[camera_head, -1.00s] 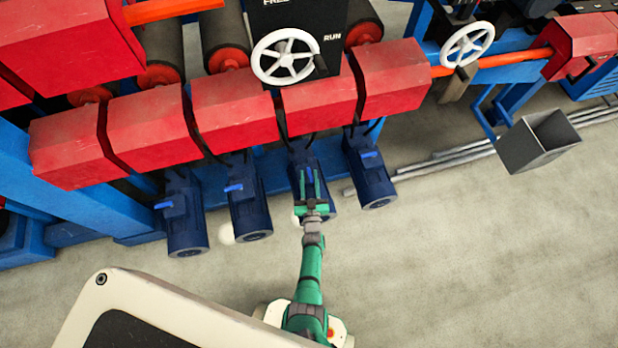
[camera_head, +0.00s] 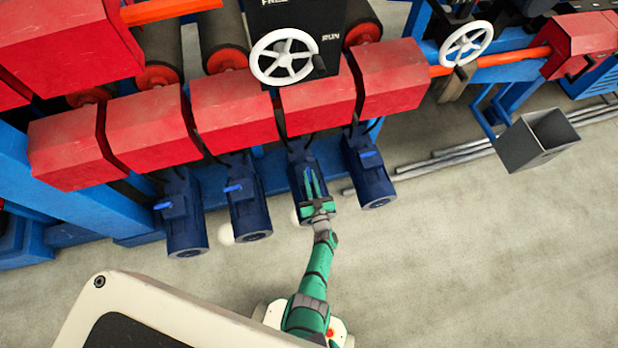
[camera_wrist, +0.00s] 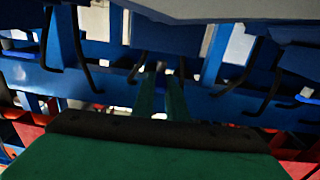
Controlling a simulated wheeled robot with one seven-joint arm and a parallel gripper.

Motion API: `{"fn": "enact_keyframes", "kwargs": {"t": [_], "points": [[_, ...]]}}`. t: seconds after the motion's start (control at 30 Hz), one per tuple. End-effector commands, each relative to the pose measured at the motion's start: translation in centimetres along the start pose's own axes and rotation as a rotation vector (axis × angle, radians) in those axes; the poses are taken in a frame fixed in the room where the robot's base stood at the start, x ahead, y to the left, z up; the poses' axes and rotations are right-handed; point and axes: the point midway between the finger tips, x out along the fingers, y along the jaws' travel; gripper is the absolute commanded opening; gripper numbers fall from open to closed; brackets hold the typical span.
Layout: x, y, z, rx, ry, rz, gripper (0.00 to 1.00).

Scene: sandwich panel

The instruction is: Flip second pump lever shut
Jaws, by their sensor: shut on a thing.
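Several dark blue pumps stand in a row below the red housings. My green gripper (camera_head: 312,182) is at the third pump from the left (camera_head: 325,216), its fingers close together over the pump's top. It is shut on that pump's blue lever, which the fingers mostly hide. In the wrist view my two fingers (camera_wrist: 161,85) point away into a dark, blue-framed area, and the lever cannot be made out there. Blue levers show on the first pump (camera_head: 163,205), the second pump (camera_head: 233,188) and the rightmost pump (camera_head: 367,154).
Red housings (camera_head: 233,108) hang just above the pumps, with dark cables between. White handwheels (camera_head: 284,57) sit higher up. A grey open bin (camera_head: 537,140) and metal pipes (camera_head: 440,165) are at the right. The floor in front is clear.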

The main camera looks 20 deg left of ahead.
Motion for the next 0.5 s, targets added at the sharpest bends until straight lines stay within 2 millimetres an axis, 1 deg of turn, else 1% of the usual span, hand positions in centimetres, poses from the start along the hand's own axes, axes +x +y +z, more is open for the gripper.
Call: {"fn": "enact_keyframes", "kwargs": {"t": [0.03,0.07,0.27,0.5], "points": [[0.24,0.45,-0.43,-0.001,0.01,-0.007,0.0],[0.23,0.52,-0.41,0.0,0.01,-0.014,0.0],[0.24,0.52,-0.36,0.002,0.006,-0.053,0.0],[0.22,0.51,-0.36,0.002,0.006,-0.058,0.0]]}}
